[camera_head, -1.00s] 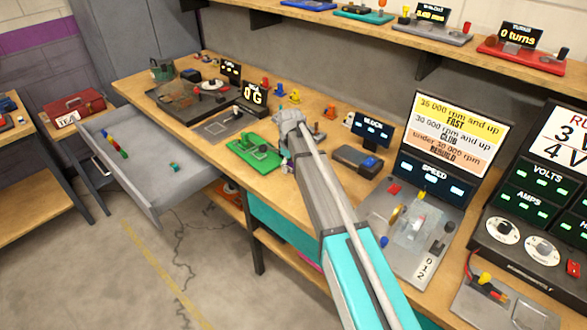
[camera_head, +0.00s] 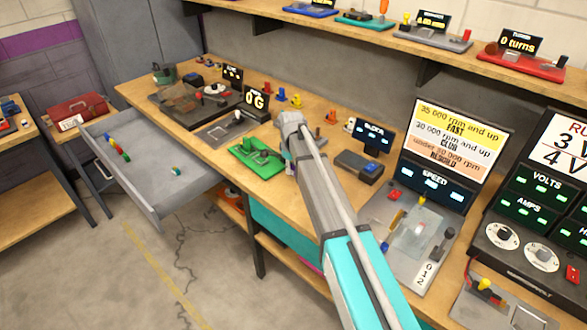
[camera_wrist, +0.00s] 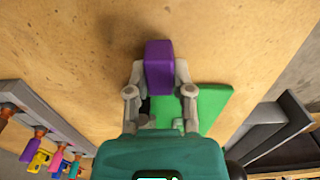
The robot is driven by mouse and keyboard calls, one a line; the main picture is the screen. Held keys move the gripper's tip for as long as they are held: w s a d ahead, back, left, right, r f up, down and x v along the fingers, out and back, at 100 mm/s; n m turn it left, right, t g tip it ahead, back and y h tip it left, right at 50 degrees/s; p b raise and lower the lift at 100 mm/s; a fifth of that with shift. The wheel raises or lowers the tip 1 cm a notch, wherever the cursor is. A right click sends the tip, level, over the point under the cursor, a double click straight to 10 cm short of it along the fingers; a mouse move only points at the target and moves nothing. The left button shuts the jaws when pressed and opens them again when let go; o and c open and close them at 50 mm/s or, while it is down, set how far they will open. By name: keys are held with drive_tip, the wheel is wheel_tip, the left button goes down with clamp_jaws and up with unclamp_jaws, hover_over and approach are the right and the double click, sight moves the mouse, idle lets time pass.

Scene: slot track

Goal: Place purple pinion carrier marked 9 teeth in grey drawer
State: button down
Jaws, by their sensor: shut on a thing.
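A purple block-shaped carrier (camera_wrist: 158,66) is between the fingers of my gripper (camera_wrist: 157,82) in the wrist view. The fingers are shut on its sides, and it hangs over the wooden bench top. Its 9-tooth marking does not show. In the head view my arm hides most of the gripper, just right of the green tray. The grey drawer (camera_head: 150,209) is pulled open at the left of the bench, away from my gripper. Several small coloured pieces (camera_head: 118,148) lie at its far left, and a green piece (camera_head: 176,171) lies nearer its right side.
The green tray (camera_head: 257,158) with a fixture lies between my gripper and the drawer; it also shows in the wrist view (camera_wrist: 215,103). A grey scale pad (camera_head: 214,133) with a "0 G" display stands behind it. The drawer's middle floor has free room.

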drive_tip(key=shift+r+p, duration=0.75)
drive_tip(key=shift+r, duration=0.2)
drive_tip(key=s+d+r+p, duration=0.4)
drive_tip(key=s+r+p, duration=0.5)
drive_tip(key=s, duration=0.4)
drive_tip(key=shift+s+r+p, duration=0.2)
drive_tip(key=shift+r+p, duration=0.2)
drive_tip(key=shift+r, duration=0.05)
